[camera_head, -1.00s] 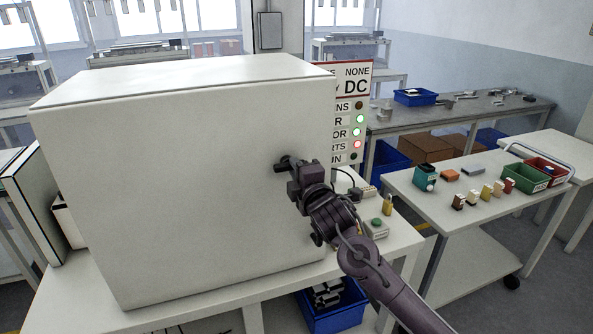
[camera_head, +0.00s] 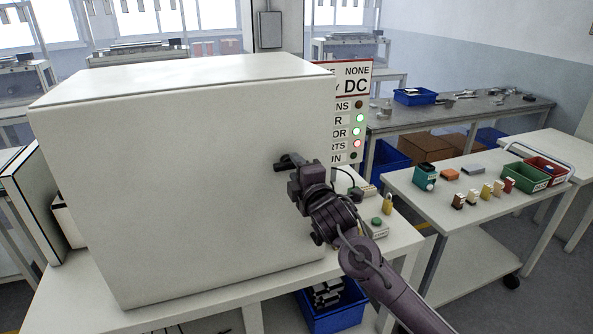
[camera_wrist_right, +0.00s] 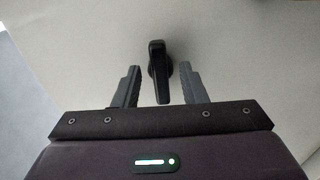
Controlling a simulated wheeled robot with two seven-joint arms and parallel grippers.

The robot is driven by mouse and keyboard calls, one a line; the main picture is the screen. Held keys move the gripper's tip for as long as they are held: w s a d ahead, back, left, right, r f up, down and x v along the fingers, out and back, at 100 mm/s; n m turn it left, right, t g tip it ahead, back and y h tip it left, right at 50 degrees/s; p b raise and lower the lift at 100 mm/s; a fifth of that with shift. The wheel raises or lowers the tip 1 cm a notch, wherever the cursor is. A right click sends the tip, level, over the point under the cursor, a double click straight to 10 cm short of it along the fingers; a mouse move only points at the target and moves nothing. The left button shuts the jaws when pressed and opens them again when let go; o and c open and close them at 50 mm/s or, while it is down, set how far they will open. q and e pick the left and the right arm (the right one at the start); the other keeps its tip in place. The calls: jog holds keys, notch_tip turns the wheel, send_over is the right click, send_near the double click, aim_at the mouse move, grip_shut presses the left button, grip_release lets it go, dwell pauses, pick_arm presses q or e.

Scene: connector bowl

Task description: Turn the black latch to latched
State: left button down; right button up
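The black latch (camera_head: 284,161) is on the front face of the large white cabinet (camera_head: 180,180), near its right edge. In the right wrist view the latch (camera_wrist_right: 157,62) is a dark bar on a round base, lined up with the fingers' direction. My right gripper (camera_head: 297,174) is close in front of the latch and partly covers it in the head view. In the right wrist view the gripper (camera_wrist_right: 158,84) is open, one finger on each side of the bar, with gaps showing on both sides. My left gripper is not in view.
A sign panel with indicator lights (camera_head: 357,115) stands behind the cabinet's right edge. A white cart (camera_head: 440,210) with small parts and bins stands farther right.

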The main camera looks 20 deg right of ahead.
jog(key=s+b, duration=0.2)
jog(key=s, duration=0.5)
jog(key=shift+s+d+b, duration=0.2)
jog(key=shift+b, duration=0.1)
jog(key=d+f+m+g+h, duration=0.1)
jog(key=d+f+m+g, duration=0.2)
jog(key=f, duration=1.5)
jog(key=d+f+m+g+h, duration=0.1)
jog(key=d+f+m+g, duration=0.25)
jog(key=f, duration=1.45)
jog(key=s+f+m+g, duration=0.2)
jog(key=s+f, duration=0.5)
jog(key=f, duration=0.4)
jog(key=s+f+m+g, duration=0.2)
jog(key=s+f, duration=0.6)
jog(key=f, duration=0.2)
jog(key=s+a+f+m+g, duration=0.1)
jog(key=s+f+g, duration=0.1)
jog(key=s+f, duration=0.4)
jog(key=s+a+f+m+g+y, duration=0.1)
jog(key=s+f, duration=0.5)
jog(key=s, duration=1.1)
jog(key=s+a+f+m+g, duration=0.3)
jog(key=s+f, duration=0.3)
jog(key=s, duration=0.6)
jog(key=shift+s, duration=0.2)
